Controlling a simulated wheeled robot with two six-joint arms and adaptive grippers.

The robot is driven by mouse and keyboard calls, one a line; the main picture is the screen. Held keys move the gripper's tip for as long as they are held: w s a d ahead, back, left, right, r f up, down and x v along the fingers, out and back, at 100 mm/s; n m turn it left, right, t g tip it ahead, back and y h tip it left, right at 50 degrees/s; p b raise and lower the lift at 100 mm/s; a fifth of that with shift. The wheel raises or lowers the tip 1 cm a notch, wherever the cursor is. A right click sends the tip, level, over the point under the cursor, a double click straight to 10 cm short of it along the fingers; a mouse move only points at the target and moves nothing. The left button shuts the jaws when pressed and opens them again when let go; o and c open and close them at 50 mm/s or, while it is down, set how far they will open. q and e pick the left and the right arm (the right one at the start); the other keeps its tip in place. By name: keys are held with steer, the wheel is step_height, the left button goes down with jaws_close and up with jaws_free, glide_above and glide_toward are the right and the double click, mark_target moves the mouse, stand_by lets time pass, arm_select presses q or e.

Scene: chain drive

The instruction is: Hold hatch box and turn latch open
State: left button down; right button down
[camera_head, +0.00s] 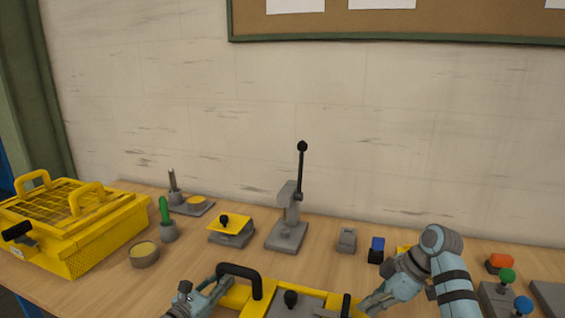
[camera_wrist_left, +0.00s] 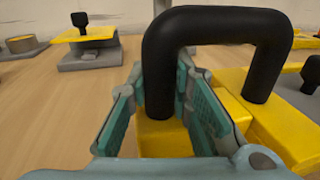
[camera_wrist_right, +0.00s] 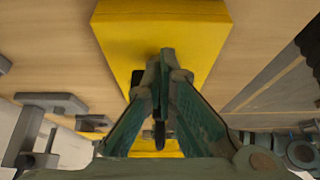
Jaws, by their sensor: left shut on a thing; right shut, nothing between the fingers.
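The hatch box (camera_head: 235,297) is yellow with a grey lid (camera_head: 312,300), at the bottom of the head view and partly cut off. A black arched handle (camera_head: 240,270) stands at its left end. My left gripper (camera_head: 222,282) is shut on one leg of this handle (camera_wrist_left: 160,75), seen between its fingers in the left wrist view. A black knob (camera_head: 291,298) stands on the lid. A black upright piece (camera_head: 346,304), perhaps the latch, is at the right side. My right gripper (camera_head: 368,302) is shut and empty beside it. In the right wrist view its fingers partly hide a black part (camera_wrist_right: 136,78) on the yellow box (camera_wrist_right: 190,25).
A large yellow basket (camera_head: 75,240) stands at the left. A lever press (camera_head: 287,235), a small yellow-topped stand (camera_head: 231,228) and a round tin (camera_head: 144,254) stand behind the box. Small blocks and knobbed posts (camera_head: 497,296) are at the right. Some bare table lies between them.

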steer(key=shift+s+a, duration=0.45)
steer(key=shift+s, duration=0.35)
stand_by(0.4)
steer(key=shift+s+d, duration=0.25)
steer(key=shift+d, duration=0.1)
steer(key=w+r, duration=0.4)
steer(key=r, duration=0.4)
steer(key=f, duration=0.2)
steer(key=d+f, duration=0.1)
steer(key=f, duration=0.5)
steer(key=shift+d, duration=0.3)
steer(key=shift+s+a, duration=0.1)
steer(key=shift+a, duration=0.55)
